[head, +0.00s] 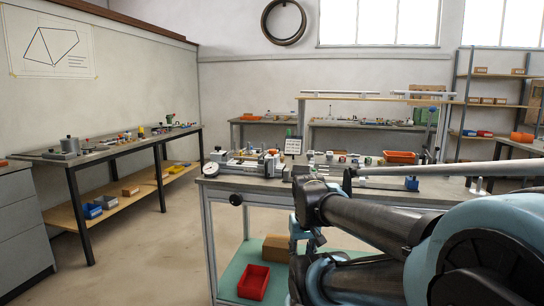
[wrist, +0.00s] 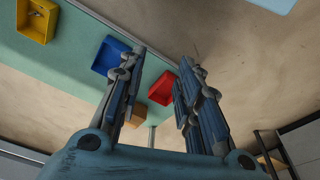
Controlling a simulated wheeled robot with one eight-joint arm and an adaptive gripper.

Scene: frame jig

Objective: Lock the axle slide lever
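The frame jig (head: 245,162) lies on top of the near workbench in the head view, a cluster of small metal and coloured parts. The axle slide lever is too small to pick out among them. My gripper (wrist: 163,56) is open and empty in the wrist view, its two dark fingers spread apart. It faces down past the bench toward the floor and lower shelf, touching nothing there. In the head view my arm reaches in from the right and hides part of the bench front.
A red bin (head: 253,281) stands on the bench's green lower shelf; it also shows in the wrist view (wrist: 162,88), near a blue bin (wrist: 109,55) and a yellow bin (wrist: 37,20). A black knob (head: 236,199) sticks out at the bench's front left. Floor (head: 130,255) is clear at left.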

